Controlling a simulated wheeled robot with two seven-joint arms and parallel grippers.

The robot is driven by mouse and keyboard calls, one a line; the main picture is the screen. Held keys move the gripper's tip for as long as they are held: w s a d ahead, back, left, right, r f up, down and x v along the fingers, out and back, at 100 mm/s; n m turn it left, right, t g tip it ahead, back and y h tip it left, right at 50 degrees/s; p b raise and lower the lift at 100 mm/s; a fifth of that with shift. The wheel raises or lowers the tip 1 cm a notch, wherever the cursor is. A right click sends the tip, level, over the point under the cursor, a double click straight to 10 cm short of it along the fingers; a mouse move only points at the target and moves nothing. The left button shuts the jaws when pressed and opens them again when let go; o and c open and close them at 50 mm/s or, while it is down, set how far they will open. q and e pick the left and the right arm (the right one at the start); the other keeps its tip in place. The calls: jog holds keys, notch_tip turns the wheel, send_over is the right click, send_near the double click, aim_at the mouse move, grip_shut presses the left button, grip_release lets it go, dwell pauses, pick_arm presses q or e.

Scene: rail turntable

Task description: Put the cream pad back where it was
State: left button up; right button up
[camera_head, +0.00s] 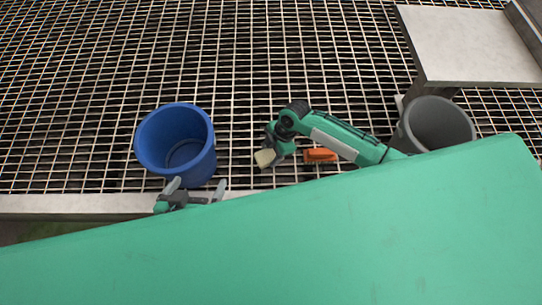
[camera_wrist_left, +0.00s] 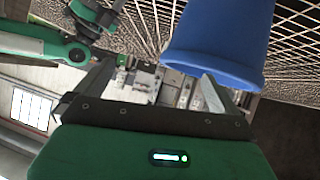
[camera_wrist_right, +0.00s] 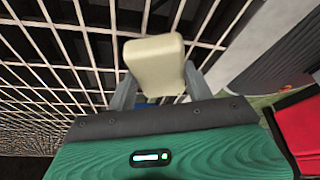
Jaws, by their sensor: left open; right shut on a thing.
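The cream pad (camera_wrist_right: 155,64) is a small block with rounded edges, held between the fingers of my right gripper (camera_wrist_right: 158,90) in the right wrist view. In the head view the pad (camera_head: 265,157) shows at the tip of my right gripper (camera_head: 271,150), above the grating and right of the blue bucket. My left gripper (camera_head: 193,190) is open with nothing between its fingers, just below the blue bucket in the head view. In the left wrist view my left gripper (camera_wrist_left: 160,95) shows its two fingers spread apart. A large green surface hides the lower part of the head view.
A blue bucket (camera_head: 150,140) stands on the metal grating (camera_head: 240,60), its inside seemingly empty. A grey bucket (camera_head: 440,122) stands at the right. An orange block (camera_head: 321,155) is beside my right forearm. A pale platform (camera_head: 465,45) is at the upper right. The back grating is clear.

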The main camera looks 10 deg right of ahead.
pick_arm(q)
jog(key=shift+w+d+r+t+h, duration=0.1)
jog(key=shift+d+t+h, duration=0.2)
jog(key=shift+d+t, duration=0.3)
pick_arm(e)
jog(key=shift+f, duration=1.35)
jog(key=shift+f+b, duration=0.15)
jog(key=shift+b, duration=0.15)
jog(key=o, duration=0.9)
pick_arm(q)
jog(key=shift+d, duration=0.1)
pick_arm(e)
jog(key=shift+o, duration=0.2)
jog(key=shift+r, duration=0.2)
